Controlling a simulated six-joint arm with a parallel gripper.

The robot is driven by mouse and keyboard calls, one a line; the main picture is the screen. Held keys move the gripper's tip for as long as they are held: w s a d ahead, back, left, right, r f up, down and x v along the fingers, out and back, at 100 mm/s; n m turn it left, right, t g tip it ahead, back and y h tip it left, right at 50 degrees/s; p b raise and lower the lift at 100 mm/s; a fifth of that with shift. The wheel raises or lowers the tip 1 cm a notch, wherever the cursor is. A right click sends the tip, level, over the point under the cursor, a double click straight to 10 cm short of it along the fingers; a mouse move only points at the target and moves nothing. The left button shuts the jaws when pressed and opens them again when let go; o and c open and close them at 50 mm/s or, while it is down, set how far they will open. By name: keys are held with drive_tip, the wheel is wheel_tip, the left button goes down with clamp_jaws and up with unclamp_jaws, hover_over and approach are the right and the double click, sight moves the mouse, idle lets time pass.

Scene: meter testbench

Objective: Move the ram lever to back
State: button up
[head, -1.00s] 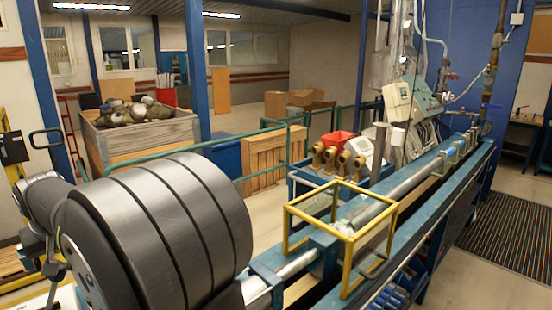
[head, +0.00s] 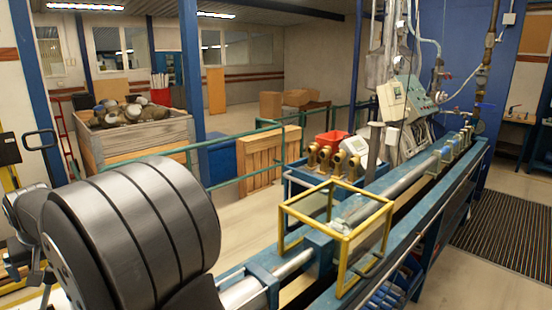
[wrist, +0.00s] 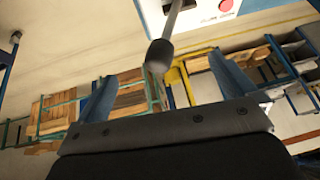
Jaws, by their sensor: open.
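In the wrist view a lever with a dark rounded knob (wrist: 158,55) on a thin metal rod reaches down from a white panel (wrist: 200,22) with a red button. I take it for the ram lever. My gripper (wrist: 161,66) is open, with its two blue fingers spread wide. The knob shows between the fingertips in the picture, apart from both fingers. I cannot tell how deep it sits between them. In the head view neither the fingers nor this lever can be made out.
In the head view the blue test bench (head: 405,215) runs along the right, with a yellow frame (head: 345,238) over its pipe. A wooden crate (head: 140,140) of meters stands at the back left. A green railing (head: 235,143) crosses behind the bench. The floor at centre is clear.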

sight(46, 294)
drive_tip(key=shift+f, duration=0.15)
drive_tip(key=shift+w+a+f, duration=0.2)
drive_tip(key=shift+f, duration=0.2)
drive_tip(key=shift+w+a+f, duration=0.1)
drive_tip(key=shift+a+f, duration=0.1)
drive_tip(key=shift+f, duration=0.15)
drive_tip(key=shift+w+a+f, duration=0.1)
drive_tip(key=shift+f, duration=0.15)
drive_tip(key=shift+a+f, duration=0.1)
drive_tip(key=shift+f, duration=0.1)
idle(0.6)
drive_tip(key=shift+w+a+f, duration=0.1)
drive_tip(key=shift+w+f, duration=0.05)
drive_tip(key=shift+f, duration=0.1)
drive_tip(key=c, duration=1.8)
